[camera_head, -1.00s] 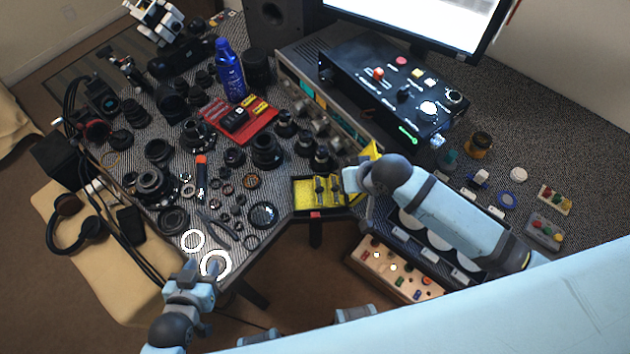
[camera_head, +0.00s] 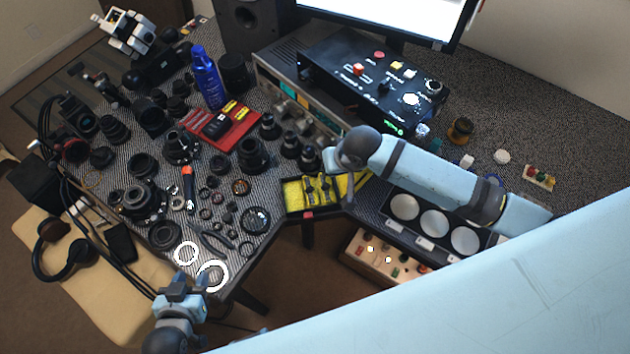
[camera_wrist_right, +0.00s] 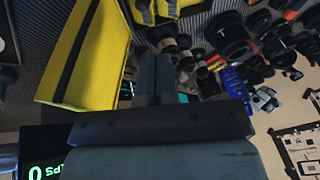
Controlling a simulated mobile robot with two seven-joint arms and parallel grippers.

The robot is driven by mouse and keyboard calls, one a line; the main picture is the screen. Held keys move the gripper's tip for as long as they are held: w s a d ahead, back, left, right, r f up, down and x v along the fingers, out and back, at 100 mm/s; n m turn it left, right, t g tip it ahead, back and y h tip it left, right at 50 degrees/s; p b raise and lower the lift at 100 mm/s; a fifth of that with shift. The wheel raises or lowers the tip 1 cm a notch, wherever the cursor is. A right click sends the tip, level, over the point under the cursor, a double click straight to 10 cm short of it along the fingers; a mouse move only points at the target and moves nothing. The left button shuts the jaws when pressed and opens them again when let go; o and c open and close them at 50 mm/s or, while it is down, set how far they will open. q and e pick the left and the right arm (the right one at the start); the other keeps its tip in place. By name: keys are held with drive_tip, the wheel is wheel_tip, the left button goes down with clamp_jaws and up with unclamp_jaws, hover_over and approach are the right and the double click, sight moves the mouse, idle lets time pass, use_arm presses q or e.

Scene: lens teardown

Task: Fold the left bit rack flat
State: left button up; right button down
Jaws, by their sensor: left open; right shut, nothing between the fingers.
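A small black case (camera_head: 286,201) with a yellow lining lies open at the desk's inner corner. Two small racks stand side by side in it, the left bit rack (camera_head: 309,190) and another (camera_head: 325,187); how far each tilts is too small to tell. In the right wrist view, my right gripper (camera_wrist_right: 155,65) is shut and empty, beside a yellow panel with a black stripe (camera_wrist_right: 85,50). My left gripper (camera_head: 190,282) is open and empty near the white rings.
White rings (camera_head: 212,275) and many lens parts cover the left desk. A red tray (camera_head: 240,133), a blue bottle (camera_head: 206,78) and a black control box (camera_head: 350,85) stand behind the case. A tray with round white discs (camera_head: 434,223) lies right of it.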

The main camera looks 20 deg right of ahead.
hover_over(312, 186)
drive_tip(key=s+d, duration=0.1)
drive_tip(key=d, duration=0.2)
wheel_tip(312, 186, down, 7)
drive_tip(key=shift+a+f, duration=0.8)
drive_tip(key=shift+f, duration=0.1)
drive_tip(key=shift+a+f+p, duration=0.3)
drive_tip(key=shift+a+f, duration=0.1)
drive_tip(key=shift+f, duration=0.2)
drive_tip(key=shift+w, duration=0.1)
